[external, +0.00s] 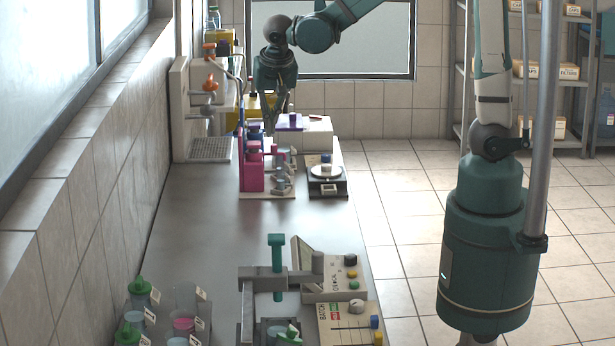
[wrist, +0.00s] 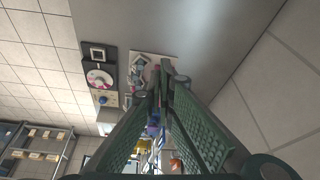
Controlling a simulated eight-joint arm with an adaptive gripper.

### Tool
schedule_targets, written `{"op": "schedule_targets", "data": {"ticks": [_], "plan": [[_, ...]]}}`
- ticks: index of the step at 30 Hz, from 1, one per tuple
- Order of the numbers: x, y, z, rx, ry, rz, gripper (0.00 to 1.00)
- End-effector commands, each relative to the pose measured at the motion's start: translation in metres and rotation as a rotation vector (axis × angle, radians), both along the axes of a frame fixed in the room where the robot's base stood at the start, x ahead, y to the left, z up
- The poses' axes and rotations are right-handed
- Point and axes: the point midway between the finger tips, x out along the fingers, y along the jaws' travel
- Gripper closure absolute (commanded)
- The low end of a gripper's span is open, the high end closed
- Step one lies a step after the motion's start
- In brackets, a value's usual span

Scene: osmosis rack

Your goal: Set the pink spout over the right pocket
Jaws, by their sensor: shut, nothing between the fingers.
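My gripper (external: 270,131) points down at the far end of the bench, its fingers together and empty. It also fills the lower part of the wrist view (wrist: 161,88). Just below and in front of it in the external view stands a pink upright piece (external: 252,171) on a pale base plate (external: 262,195). Grey fittings (external: 282,181) stand on the right of this plate. I cannot make out which pink part is the spout. I cannot tell the pockets apart. In the wrist view the fingers partly hide the pink part (wrist: 165,66).
A black scale with a round pan (external: 326,171) stands right of the plate. A white box with a purple top (external: 290,124) is behind. A wall unit with an orange knob (external: 209,82) is at left. The middle bench (external: 215,225) is clear; a green-handled press (external: 277,255) stands nearer.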

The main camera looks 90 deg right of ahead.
Motion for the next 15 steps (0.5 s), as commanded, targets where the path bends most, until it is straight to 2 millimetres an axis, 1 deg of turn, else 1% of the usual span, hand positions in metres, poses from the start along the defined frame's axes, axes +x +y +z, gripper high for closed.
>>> {"op": "schedule_targets", "data": {"ticks": [3, 15], "plan": [[0.005, -0.016, -0.004, -0.003, 0.007, -0.070, 1.00], [0.015, -0.062, -0.025, -0.025, 0.022, -0.307, 1.00]]}}
